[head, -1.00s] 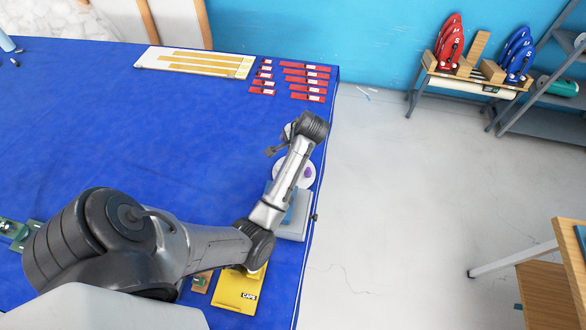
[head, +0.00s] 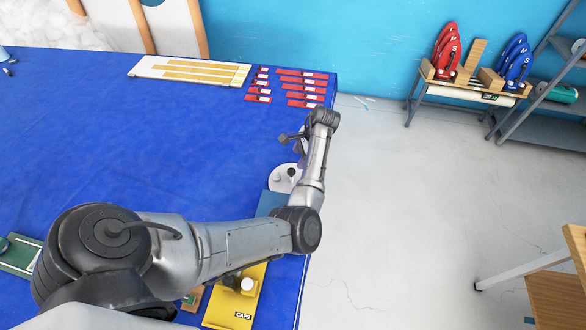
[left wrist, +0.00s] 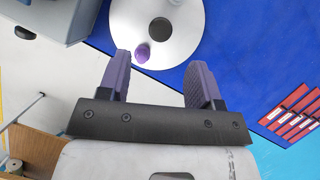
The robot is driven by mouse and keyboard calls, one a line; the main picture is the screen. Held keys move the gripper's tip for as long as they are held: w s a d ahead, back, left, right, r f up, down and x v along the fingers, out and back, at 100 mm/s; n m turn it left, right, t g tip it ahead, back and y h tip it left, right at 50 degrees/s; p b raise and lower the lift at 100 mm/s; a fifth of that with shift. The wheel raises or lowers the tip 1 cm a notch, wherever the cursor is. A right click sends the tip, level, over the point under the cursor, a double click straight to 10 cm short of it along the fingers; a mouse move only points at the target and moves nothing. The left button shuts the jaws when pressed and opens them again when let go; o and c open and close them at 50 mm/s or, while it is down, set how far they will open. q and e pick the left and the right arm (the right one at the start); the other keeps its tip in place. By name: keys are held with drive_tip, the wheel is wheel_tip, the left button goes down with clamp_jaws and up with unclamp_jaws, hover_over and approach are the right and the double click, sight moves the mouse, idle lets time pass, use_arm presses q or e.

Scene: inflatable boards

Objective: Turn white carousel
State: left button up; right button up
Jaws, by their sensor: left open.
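The white carousel (head: 278,182) is a round white disc near the right edge of the blue table, partly hidden by my left arm in the head view. In the left wrist view the carousel (left wrist: 183,45) shows a dark round centre and a small purple piece (left wrist: 142,53) near its edge. My left gripper (head: 290,138) is at the far side of the disc. In the left wrist view its purple-padded fingers (left wrist: 160,62) are spread apart with nothing between them, pointing toward the disc. I cannot tell whether they touch it. My right gripper is not in view.
A blue-grey device (head: 271,203) stands on the near side of the carousel. A yellow CAPS tray (head: 220,308) lies nearer to me. Several red strips (head: 303,87) and a white board (head: 165,71) lie at the far end. The table's middle is clear.

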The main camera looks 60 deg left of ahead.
sight(292, 170)
use_arm(q)
drive_tip(key=x, duration=0.7)
drive_tip(key=shift+f, duration=0.15)
clamp_jaws()
idle(0.5)
